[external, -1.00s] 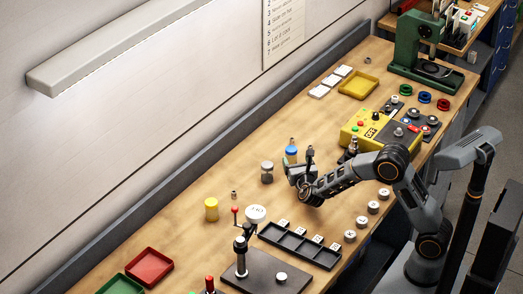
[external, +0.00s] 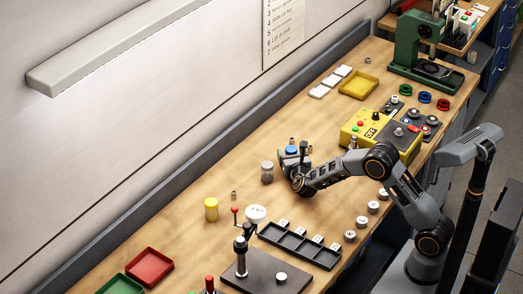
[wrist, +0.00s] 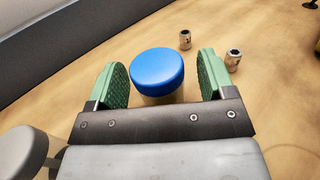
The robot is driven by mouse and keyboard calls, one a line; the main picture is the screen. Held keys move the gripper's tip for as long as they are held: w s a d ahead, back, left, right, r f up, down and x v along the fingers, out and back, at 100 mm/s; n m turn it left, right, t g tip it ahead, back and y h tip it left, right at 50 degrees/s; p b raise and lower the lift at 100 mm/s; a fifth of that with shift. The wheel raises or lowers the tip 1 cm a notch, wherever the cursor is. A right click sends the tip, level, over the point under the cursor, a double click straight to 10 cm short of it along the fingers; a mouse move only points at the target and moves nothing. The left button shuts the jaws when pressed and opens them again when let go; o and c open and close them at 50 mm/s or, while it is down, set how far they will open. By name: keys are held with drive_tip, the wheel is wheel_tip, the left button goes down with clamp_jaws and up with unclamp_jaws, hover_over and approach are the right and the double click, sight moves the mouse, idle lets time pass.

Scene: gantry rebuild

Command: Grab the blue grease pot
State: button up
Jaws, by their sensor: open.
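The blue grease pot (wrist: 157,69) stands upright on the bench, with its round blue lid facing up in the wrist view. In the external view the pot (external: 291,150) is partly hidden behind my gripper (external: 292,159). In the wrist view my gripper (wrist: 161,80) is open, with one green-padded finger on each side of the pot. Gaps show between the pot and both fingers, wider on the right. I cannot tell how far down the fingers reach beside it.
A grey-lidded pot (external: 267,172) stands just left of my gripper; it also shows in the wrist view (wrist: 20,150). Two small metal fittings (wrist: 185,39) (wrist: 233,60) stand beyond and right. A yellow pot (external: 211,209) and a yellow control box (external: 372,130) are farther off.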

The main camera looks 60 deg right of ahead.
drive_tip(key=c, duration=1)
drive_tip(key=shift+c, duration=0.3)
drive_tip(key=shift+r, duration=0.15)
